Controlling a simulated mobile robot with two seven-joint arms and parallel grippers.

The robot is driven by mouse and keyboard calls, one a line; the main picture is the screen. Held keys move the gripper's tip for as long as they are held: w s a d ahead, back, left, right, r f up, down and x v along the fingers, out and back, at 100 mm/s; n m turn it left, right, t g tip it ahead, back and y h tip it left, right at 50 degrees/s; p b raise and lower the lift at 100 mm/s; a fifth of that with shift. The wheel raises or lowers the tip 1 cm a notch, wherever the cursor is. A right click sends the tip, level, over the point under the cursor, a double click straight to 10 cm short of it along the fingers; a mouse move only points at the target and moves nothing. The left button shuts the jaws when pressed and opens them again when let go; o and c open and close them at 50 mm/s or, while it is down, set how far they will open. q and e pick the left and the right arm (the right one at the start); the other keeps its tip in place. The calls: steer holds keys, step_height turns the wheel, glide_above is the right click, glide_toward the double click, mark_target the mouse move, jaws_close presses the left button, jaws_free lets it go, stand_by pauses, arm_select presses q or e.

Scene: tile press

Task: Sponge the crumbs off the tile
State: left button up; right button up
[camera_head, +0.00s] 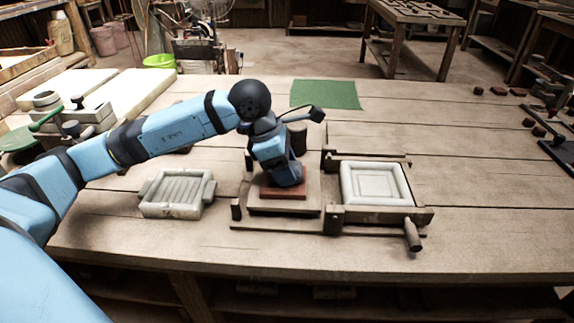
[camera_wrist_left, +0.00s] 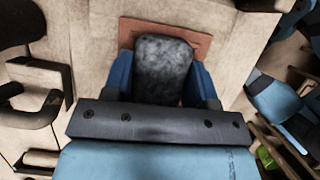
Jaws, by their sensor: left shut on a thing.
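A reddish-brown tile (camera_head: 270,190) lies on the pale block of the press (camera_head: 284,208) at the middle of the table. The tile also shows in the left wrist view (camera_wrist_left: 200,42). My left gripper (camera_head: 285,184) points down right over the tile. It is shut on a dark grey, mottled sponge (camera_wrist_left: 163,62), seen between its blue fingers in the left wrist view. The sponge covers most of the tile there; I cannot tell whether it touches it. Crumbs cannot be made out. My right gripper is not in view.
A white square mould (camera_head: 376,184) sits in the frame right of the tile, with a handle (camera_head: 413,235) in front. A ribbed pale tray (camera_head: 172,206) stands to the left. A green cloth (camera_head: 326,94) lies behind. The table's front is clear.

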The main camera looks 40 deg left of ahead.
arm_select(q)
steer(key=shift+f, duration=0.1)
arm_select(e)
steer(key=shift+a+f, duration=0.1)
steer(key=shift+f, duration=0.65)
arm_select(q)
steer(key=shift+r+p, duration=2.65)
steer(key=shift+r, duration=1.5)
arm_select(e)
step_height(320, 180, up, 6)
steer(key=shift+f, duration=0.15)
